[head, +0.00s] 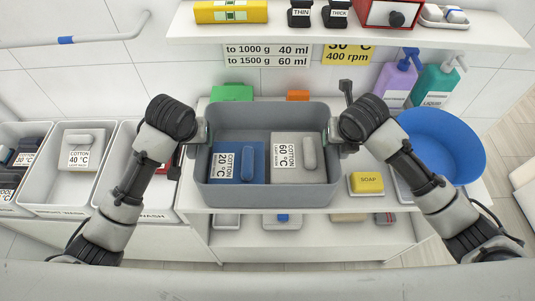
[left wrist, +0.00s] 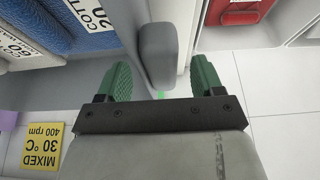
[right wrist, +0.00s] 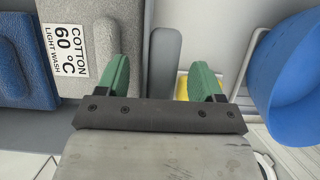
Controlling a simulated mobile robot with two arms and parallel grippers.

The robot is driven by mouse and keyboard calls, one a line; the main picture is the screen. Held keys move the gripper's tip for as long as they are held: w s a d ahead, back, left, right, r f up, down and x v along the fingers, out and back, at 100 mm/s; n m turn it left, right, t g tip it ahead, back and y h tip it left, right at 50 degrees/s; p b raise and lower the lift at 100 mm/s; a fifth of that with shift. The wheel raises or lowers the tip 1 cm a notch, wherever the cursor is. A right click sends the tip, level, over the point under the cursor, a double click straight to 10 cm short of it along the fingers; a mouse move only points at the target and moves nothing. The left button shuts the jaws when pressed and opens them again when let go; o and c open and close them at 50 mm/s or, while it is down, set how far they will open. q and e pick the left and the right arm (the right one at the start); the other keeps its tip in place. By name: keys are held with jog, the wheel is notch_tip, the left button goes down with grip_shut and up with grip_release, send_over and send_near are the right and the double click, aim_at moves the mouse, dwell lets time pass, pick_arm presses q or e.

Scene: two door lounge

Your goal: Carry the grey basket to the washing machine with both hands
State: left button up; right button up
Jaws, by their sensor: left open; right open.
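The grey basket (head: 262,112) stands on the counter in the middle of the head view. It holds a blue folded cloth (head: 238,160) labelled cotton 20 °C and a light grey one (head: 299,157) labelled cotton 60 °C. My left gripper (head: 204,131) is open at its left side; the left wrist view shows a grey grip (left wrist: 158,55) between the fingers. My right gripper (head: 334,131) is open at its right side; the right wrist view shows another grey grip (right wrist: 164,60) between the fingers. Neither gripper is closed on anything. I cannot make out the washing machine.
A yellow soap bar (head: 367,183) and a blue bowl (head: 441,145) stand right of the basket. Detergent bottles (head: 437,85) are behind the bowl. White sorting bins (head: 78,165) line the left. A shelf (head: 340,28) overhangs the back. A lower shelf (head: 310,241) holds small items.

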pick_arm(q)
jog(key=shift+w+f, duration=0.1)
jog(key=shift+f, duration=0.25)
pick_arm(e)
jog(key=shift+w+f, duration=0.15)
jog(key=shift+f, duration=0.2)
pick_arm(q)
grip_shut()
pick_arm(e)
grip_shut()
pick_arm(q)
jog(key=shift+r, duration=0.1)
pick_arm(e)
jog(key=shift+r, duration=0.1)
